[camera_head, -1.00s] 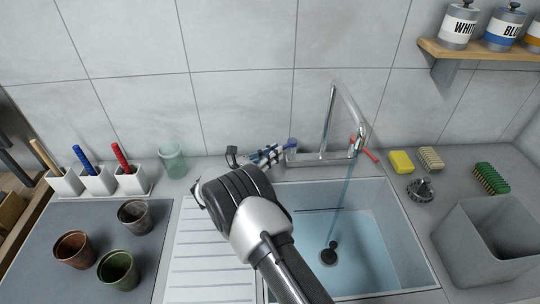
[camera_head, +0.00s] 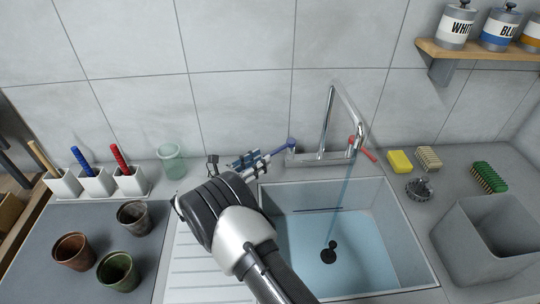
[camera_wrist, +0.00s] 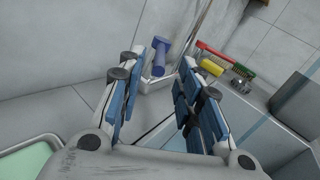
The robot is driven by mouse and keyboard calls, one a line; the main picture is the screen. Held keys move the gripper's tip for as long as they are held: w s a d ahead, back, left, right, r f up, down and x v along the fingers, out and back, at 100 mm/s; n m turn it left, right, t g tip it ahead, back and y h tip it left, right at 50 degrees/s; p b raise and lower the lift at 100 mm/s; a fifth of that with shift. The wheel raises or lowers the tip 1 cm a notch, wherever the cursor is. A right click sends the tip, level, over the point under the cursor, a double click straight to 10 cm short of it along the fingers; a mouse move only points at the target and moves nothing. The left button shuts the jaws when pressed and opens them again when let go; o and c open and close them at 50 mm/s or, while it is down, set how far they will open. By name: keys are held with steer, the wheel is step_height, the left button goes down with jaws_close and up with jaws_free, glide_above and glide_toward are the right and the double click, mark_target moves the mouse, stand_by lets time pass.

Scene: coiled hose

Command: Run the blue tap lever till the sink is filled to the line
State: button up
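The blue tap lever (camera_head: 291,144) sits at the left end of the tap base. It also shows in the wrist view (camera_wrist: 160,58), just beyond the fingertips. My gripper (camera_head: 262,160) is left of the lever, apart from it. In the wrist view my gripper (camera_wrist: 166,75) has its two fingers spread with nothing between them. A thin stream of water (camera_head: 346,195) runs from the tap (camera_head: 330,122) into the sink (camera_head: 413,240). Pale blue water (camera_head: 358,255) covers the sink bottom, with a dark drain showing through. A short dark line (camera_head: 318,210) marks the back wall, close to the water's far edge.
A red lever (camera_head: 370,155) is at the tap's right. A yellow sponge (camera_head: 400,161), brushes and a grey bin (camera_head: 462,255) stand right of the sink. A green glass (camera_head: 172,160), tool holders and pots stand left. The ribbed drainboard (camera_head: 185,272) lies under my arm.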

steer(key=v, duration=0.6)
steer(key=shift+s, duration=0.2)
stand_by(7.2)
